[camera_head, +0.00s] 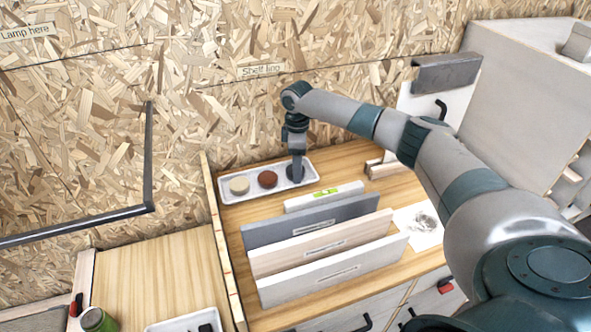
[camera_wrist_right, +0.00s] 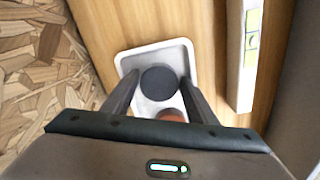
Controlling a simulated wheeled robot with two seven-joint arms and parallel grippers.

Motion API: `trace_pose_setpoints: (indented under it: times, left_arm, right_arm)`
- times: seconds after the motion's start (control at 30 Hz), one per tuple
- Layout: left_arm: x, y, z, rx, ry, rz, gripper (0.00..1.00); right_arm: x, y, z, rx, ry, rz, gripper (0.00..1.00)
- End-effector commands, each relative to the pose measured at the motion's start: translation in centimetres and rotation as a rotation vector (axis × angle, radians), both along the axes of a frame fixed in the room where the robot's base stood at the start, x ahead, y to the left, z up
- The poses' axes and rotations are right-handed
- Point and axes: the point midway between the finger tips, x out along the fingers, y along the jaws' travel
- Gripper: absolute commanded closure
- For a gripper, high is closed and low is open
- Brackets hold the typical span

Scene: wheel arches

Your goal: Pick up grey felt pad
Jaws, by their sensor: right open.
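The grey felt pad (camera_wrist_right: 158,83) is a dark round disc lying flat in the white tray (camera_wrist_right: 187,50) in the wrist view. My right gripper (camera_wrist_right: 160,80) is open, with one finger on each side of the pad; I cannot tell whether they touch it. In the head view the right gripper (camera_head: 297,174) points down over the right end of the tray (camera_head: 226,199) and largely hides the pad. A brown disc (camera_head: 267,179) and a cream disc (camera_head: 239,185) lie to the left in the same tray. My left gripper is not in view.
A chipboard wall (camera_head: 230,120) rises close behind the tray. A white spirit level (camera_head: 300,201) and several upright boards (camera_head: 330,243) stand in front. A paper sheet (camera_head: 420,230) lies right of the boards. A lower wooden surface (camera_head: 150,270) is at left.

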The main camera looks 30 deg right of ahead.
Motion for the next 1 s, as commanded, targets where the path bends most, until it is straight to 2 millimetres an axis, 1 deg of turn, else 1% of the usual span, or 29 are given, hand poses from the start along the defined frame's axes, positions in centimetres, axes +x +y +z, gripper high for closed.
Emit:
trace_pose_setpoints:
  times: [0.47, 0.5, 0.6, 1.0]
  left_arm:
    - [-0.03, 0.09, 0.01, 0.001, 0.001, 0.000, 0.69]
    - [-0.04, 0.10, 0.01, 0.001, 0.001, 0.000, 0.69]
    - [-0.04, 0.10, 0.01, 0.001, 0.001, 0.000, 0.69]
    - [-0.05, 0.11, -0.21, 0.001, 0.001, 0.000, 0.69]
  right_arm:
    - [0.02, -0.03, -0.15, 0.000, -0.001, -0.001, 0.48]
    - [0.02, -0.03, -0.15, 0.000, -0.001, -0.001, 0.53]
    - [0.01, -0.03, -0.15, 0.000, -0.001, -0.001, 0.74]
    - [0.06, -0.03, 0.12, 0.000, -0.001, -0.001, 0.74]
